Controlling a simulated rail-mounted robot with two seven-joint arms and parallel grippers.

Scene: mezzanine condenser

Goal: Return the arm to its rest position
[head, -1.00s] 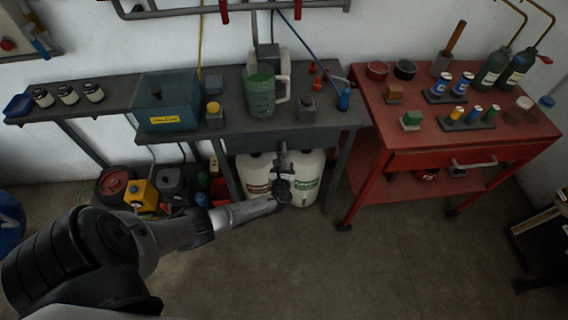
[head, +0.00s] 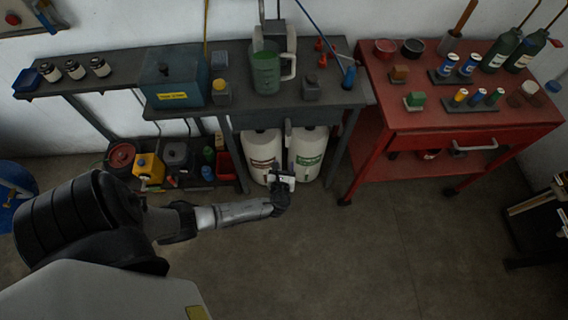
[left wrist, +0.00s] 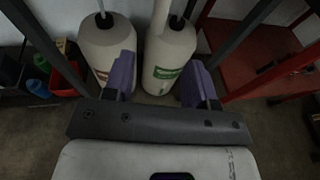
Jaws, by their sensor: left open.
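My left arm comes in from the left in the head view, stretched out low across the floor area. My left gripper (head: 284,180) is in front of the white jugs under the dark bench. In the left wrist view the left gripper (left wrist: 160,78) shows two purple fingers spread apart with nothing between them. Beyond the fingers stand the jug with the red-brown label (left wrist: 106,50) and the jug with the green label (left wrist: 168,58). I cannot tell exactly how far the fingertips are from the jugs. My right gripper is in neither view.
The dark bench (head: 215,118) holds a green measuring jug (head: 265,70) and a blue-grey box (head: 172,78). A red cart (head: 470,122) with bottles and cans stands to the right. A yellow container (head: 149,170) sits on the low tray at left.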

